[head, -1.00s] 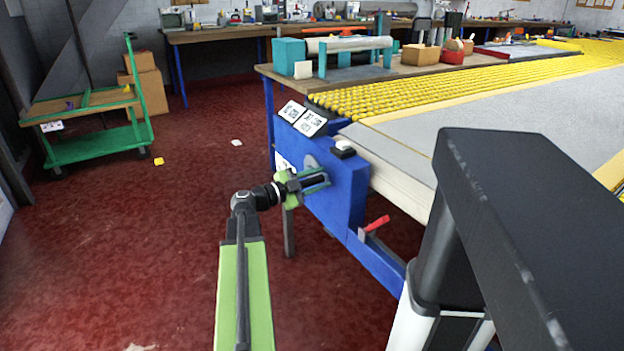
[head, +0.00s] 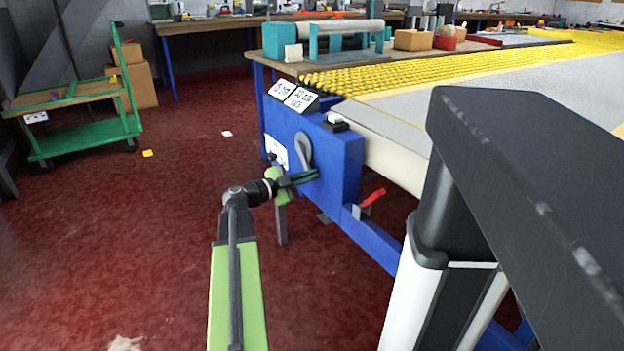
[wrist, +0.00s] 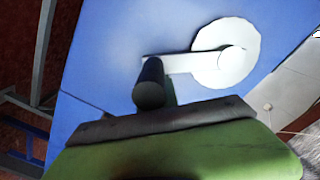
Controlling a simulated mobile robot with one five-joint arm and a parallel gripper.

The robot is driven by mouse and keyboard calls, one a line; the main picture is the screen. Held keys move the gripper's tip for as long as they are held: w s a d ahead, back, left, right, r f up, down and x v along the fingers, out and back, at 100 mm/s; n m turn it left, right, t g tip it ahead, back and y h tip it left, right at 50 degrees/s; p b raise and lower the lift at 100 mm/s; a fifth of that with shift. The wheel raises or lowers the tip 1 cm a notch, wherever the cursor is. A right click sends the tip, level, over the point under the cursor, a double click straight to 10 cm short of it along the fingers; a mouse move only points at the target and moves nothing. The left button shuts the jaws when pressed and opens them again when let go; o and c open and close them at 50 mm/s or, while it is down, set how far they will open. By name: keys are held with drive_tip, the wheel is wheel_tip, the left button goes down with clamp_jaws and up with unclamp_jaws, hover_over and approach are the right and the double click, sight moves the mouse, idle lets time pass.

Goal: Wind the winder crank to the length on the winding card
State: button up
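The blue winder box (head: 338,172) stands at the end of the long table. Its grey crank (head: 304,150) is on the near face, arm pointing down. In the wrist view the crank's pale hub (wrist: 226,50) is at upper right, and its arm runs left to a dark handle (wrist: 149,92). My gripper (head: 304,178) is at the crank's lower end, and the handle is right before it in the wrist view. The finger gap is not clear. Two white printed cards (head: 300,99) sit on top of the box; their print is too small to read.
A red lever (head: 373,198) sticks out from the blue frame right of the box. A black and white column (head: 425,250) fills the right side. A green cart (head: 85,145) stands at far left. Red floor left of the box is mostly clear.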

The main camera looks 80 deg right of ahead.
drive_tip(key=o, duration=0.7)
drive_tip(key=shift+r, duration=0.15)
drive_tip(key=shift+w+d, duration=0.1)
drive_tip(key=shift+d, duration=0.25)
drive_tip(key=shift+s+a+v, duration=0.1)
drive_tip(key=shift+a+v, duration=0.05)
drive_tip(key=shift+v, duration=3.25)
drive_tip(key=shift+s+a+v, duration=0.1)
drive_tip(key=shift+v, duration=3.3)
drive_tip(key=shift+s+a+v, duration=0.1)
drive_tip(key=shift+a+v, duration=0.05)
drive_tip(key=shift+v, duration=3.25)
drive_tip(key=v, duration=1.7)
drive_tip(key=shift+w+a, duration=0.1)
drive_tip(key=shift+a, duration=0.1)
